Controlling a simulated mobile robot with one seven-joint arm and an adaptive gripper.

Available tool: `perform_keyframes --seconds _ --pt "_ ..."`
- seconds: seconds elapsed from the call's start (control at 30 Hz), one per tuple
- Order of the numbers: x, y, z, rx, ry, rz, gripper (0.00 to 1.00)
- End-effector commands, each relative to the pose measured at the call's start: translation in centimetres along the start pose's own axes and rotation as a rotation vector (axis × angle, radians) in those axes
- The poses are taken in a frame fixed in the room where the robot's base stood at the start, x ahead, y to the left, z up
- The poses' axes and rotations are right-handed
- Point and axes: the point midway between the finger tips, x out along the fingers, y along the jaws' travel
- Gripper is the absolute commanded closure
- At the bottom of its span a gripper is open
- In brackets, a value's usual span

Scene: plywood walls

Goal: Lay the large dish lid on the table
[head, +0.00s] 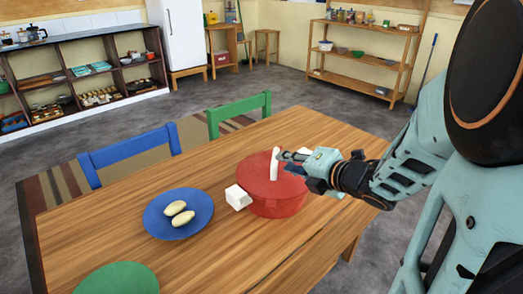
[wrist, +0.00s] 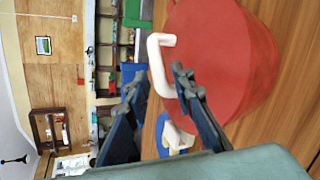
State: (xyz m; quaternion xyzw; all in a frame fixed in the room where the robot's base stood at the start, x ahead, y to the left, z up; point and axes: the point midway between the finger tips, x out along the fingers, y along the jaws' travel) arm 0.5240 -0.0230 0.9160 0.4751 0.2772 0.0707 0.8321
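A round red dish (head: 272,207) stands on the wooden table, with its red lid (head: 258,168) on top. A white handle (head: 275,164) rises from the lid; in the wrist view this handle (wrist: 157,62) is a white bent bar. A white block-like side handle (head: 238,197) sticks out from the dish's left side and also shows in the wrist view (wrist: 178,136). My gripper (head: 288,155) is at the lid's handle from the right. In the wrist view its fingers (wrist: 158,76) are apart, with part of the handle near or between their tips; contact is unclear.
The wooden table (head: 225,255) has a blue plate (head: 160,220) with two pale oval items, and a green plate (head: 118,279) at the front left. Blue (head: 130,150) and green (head: 240,110) chairs stand behind. Bare tabletop lies between the dish and the front edge.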

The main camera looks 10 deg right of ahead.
Motion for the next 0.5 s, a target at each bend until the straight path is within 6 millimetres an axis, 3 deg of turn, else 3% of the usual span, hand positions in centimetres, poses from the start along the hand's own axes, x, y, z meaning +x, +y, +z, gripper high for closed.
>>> perform_keyframes --seconds 0.27,0.5 --pt "2.5 0.1 0.2 0.001 0.0 0.002 0.78" --pt "6.1 0.2 0.7 0.003 0.001 0.002 0.78"
